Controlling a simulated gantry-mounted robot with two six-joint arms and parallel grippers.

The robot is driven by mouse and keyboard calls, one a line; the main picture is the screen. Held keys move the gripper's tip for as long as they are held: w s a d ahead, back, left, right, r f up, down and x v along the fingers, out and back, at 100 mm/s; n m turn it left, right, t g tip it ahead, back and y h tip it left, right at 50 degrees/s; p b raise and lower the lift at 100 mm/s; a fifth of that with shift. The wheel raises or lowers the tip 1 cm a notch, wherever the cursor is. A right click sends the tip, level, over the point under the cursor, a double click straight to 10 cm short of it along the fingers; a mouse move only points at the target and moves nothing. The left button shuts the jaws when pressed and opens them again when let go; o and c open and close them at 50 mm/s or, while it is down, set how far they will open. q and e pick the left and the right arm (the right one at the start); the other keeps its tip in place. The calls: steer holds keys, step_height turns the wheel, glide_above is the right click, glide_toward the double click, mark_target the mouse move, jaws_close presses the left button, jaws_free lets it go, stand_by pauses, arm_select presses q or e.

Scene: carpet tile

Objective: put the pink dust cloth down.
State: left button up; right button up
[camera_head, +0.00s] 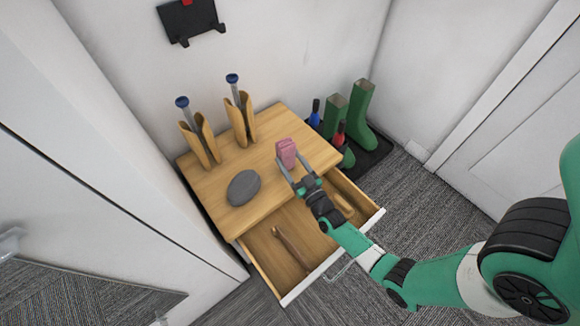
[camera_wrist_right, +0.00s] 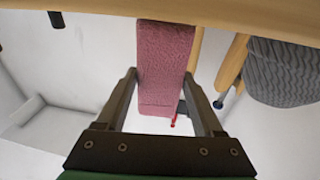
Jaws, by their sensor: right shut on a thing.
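The pink dust cloth (camera_head: 287,152) is a folded, block-like piece over the right part of the wooden cabinet top (camera_head: 215,183). My right gripper (camera_head: 297,184) has its fingers on either side of the cloth's near end and is shut on it. In the right wrist view the cloth (camera_wrist_right: 165,60) runs between the two fingers (camera_wrist_right: 163,88) and reaches the wooden edge at the top of the picture. I cannot tell whether the cloth touches the cabinet top. My left gripper is not in view.
A grey oval pad (camera_head: 243,187) lies on the cabinet top, with two wooden holders (camera_head: 200,146) (camera_head: 240,118) carrying blue-capped tools behind it. The open drawer (camera_head: 262,268) below holds a wooden-handled item (camera_head: 292,248). Green boots (camera_head: 362,115) stand on a dark tray at right.

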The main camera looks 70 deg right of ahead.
steer(key=shift+a+f, duration=0.1)
steer(key=shift+f, duration=0.3)
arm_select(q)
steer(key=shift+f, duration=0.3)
arm_select(e)
steer(key=shift+f, duration=0.1)
steer(key=shift+f, duration=0.1)
steer(key=o, duration=1.2)
